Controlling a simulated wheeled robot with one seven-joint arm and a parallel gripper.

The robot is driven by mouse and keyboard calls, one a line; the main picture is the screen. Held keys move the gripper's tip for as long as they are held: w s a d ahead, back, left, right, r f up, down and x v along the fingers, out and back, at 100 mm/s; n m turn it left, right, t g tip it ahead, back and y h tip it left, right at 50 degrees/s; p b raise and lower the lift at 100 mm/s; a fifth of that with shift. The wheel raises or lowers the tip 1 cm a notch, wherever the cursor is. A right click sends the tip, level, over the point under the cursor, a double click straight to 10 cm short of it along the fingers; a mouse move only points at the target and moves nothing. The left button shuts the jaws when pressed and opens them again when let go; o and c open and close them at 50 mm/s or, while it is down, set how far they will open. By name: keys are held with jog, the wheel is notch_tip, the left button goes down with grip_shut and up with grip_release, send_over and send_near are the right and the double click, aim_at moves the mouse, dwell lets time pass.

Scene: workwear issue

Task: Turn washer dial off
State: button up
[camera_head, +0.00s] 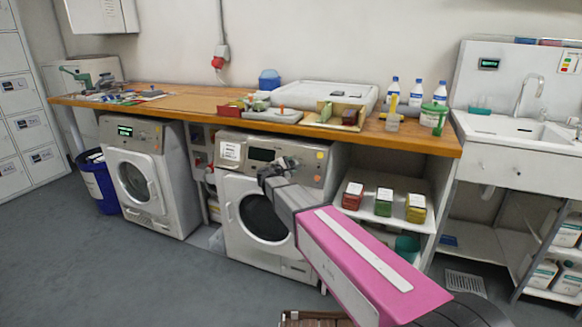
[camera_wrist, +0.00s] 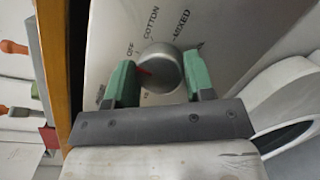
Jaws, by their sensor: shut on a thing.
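The washer dial (camera_wrist: 165,72) is a round grey knob with a red mark on its left side in the wrist view. OFF, COTTON and MIXED are printed around it; the red mark lies a little below OFF. My gripper (camera_wrist: 157,65) is shut on the dial, a green finger on each side. In the head view my gripper (camera_head: 277,168) is at the front panel of the right washer (camera_head: 239,187). It hides the dial there. This washer has a dark display and a closed round door.
A second washer (camera_head: 157,172) with a lit green display stands to the left. A wooden worktop (camera_head: 182,104) with trays and bottles runs above both. A shelf (camera_head: 373,216) with red, green and yellow boxes is to the right. The floor in front on the left is clear.

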jog(key=o, duration=0.9)
jog(key=v, duration=1.1)
jog(key=shift+d, duration=0.1)
